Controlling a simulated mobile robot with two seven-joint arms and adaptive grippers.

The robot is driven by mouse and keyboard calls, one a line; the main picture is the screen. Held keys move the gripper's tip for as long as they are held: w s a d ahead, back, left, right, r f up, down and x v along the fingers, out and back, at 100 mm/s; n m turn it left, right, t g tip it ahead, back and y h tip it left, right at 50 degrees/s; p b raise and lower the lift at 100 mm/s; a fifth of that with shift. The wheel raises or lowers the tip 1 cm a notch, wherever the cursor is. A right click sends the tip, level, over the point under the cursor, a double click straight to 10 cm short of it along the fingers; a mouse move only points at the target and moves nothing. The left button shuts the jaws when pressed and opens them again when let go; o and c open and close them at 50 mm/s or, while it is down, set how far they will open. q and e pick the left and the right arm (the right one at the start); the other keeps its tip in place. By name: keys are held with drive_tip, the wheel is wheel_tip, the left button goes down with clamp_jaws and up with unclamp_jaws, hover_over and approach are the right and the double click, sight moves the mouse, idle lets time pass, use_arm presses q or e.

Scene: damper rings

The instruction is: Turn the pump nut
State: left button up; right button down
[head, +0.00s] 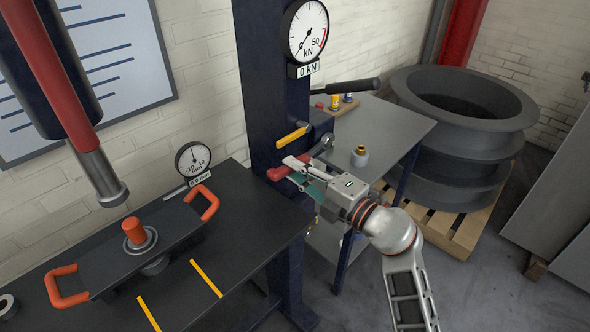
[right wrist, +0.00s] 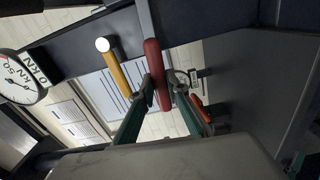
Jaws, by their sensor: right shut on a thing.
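The pump block (head: 320,122) sits on the dark blue press column. A grey nut or spanner head (head: 326,141) shows at its lower front; I cannot tell the two apart. A red-gripped spanner handle (head: 278,173) runs from there to the lower left. My right gripper (head: 302,168) is shut on this handle, partly hiding it. In the right wrist view the red grip (right wrist: 153,62) lies between the fingertips (right wrist: 161,90), with its grey shank above. My left gripper is not in view.
A yellow lever (head: 291,138) is just above the red handle. A side table (head: 392,128) carries a small brass-coloured part (head: 360,156). Large grey rings (head: 462,130) stand on a pallet. A red-handled plate (head: 180,232) lies on the bench.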

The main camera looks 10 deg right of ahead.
drive_tip(key=shift+s+d+r, duration=0.1)
drive_tip(key=shift+s+d, duration=0.2)
drive_tip(key=shift+s, duration=0.05)
idle(0.6)
drive_tip(key=shift+s+d, duration=0.3)
drive_tip(key=shift+s, duration=0.05)
idle(0.4)
drive_tip(key=shift+v, duration=1.45)
